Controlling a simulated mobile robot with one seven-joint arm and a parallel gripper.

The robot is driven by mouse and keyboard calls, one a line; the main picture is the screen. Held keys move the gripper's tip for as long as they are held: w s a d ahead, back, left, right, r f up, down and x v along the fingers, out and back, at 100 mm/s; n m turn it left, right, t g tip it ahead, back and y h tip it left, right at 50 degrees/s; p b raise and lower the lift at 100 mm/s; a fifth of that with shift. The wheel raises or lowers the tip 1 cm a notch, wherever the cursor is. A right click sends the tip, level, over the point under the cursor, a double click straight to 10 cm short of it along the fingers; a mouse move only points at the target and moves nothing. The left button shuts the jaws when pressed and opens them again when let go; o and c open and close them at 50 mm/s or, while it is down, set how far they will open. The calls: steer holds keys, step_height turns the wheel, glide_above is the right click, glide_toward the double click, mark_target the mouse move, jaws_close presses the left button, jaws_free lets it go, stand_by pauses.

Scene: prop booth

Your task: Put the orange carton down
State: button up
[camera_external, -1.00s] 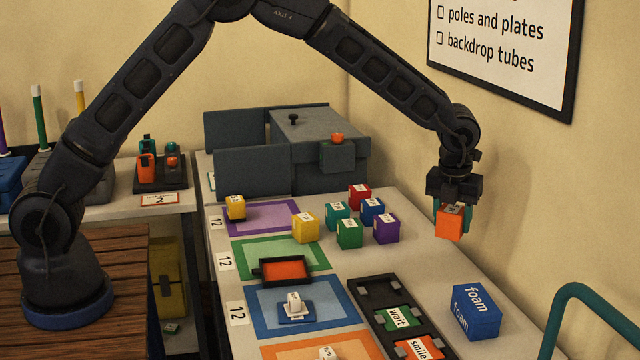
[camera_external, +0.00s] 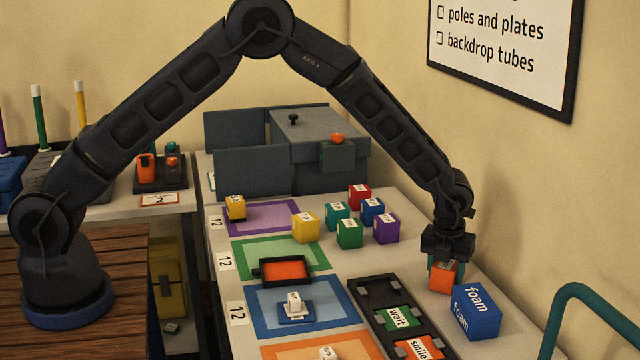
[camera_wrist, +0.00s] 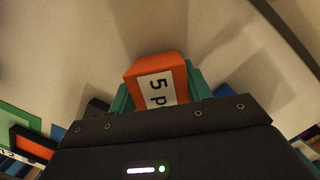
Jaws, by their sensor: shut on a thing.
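The orange carton (camera_external: 443,276) is between the teal fingers of my gripper (camera_external: 444,268), low over the pale table behind the blue foam block. In the wrist view the orange carton (camera_wrist: 152,70) shows a white label reading "5 p", with the rest cut off. My gripper (camera_wrist: 160,90) is shut on it, a teal finger on each side. I cannot tell whether the carton's underside touches the table.
The blue foam block (camera_external: 477,312) stands close in front of the carton. The black rack (camera_external: 372,292) with "wait" and "smile" cards lies to the left. Several coloured cubes, among them a purple cube (camera_external: 386,229), stand further back. The wall is to the right.

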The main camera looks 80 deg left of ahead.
steer(key=shift+f, duration=0.1)
steer(key=o, duration=1)
steer(key=shift+o, duration=0.2)
